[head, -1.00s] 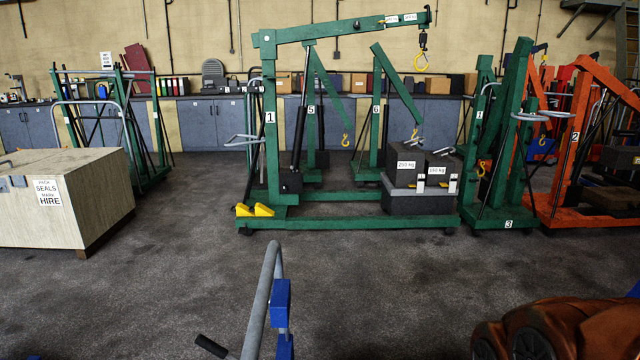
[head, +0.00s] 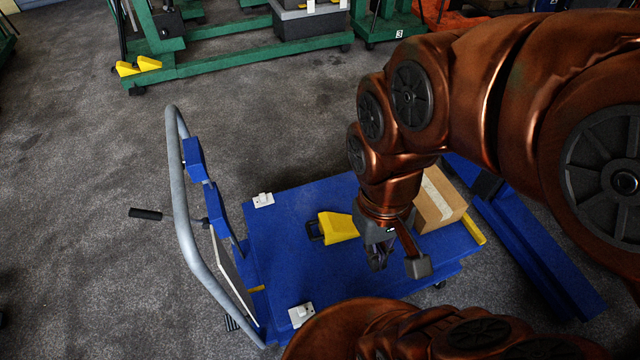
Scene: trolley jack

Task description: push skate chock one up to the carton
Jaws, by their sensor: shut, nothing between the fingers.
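A yellow chock (head: 338,227) with a dark handle loop at its left end lies on the blue platform of a trolley (head: 300,250); I take it as skate chock one, though no number is readable. The brown carton (head: 438,200) with a pale tape strip stands on the same platform, right of the chock and partly behind my arm. My gripper (head: 400,264) is shut and empty, over the platform to the right of and nearer than the chock. The chock's right end lies close to my wrist in the picture, and contact cannot be told.
The trolley's grey push handle (head: 180,205) rises at its left end. White blocks (head: 301,314) sit on the platform, and a yellow strip (head: 472,228) shows near its right edge. A blue beam (head: 535,245) lies right. Yellow wedges (head: 138,66) rest by a green crane leg.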

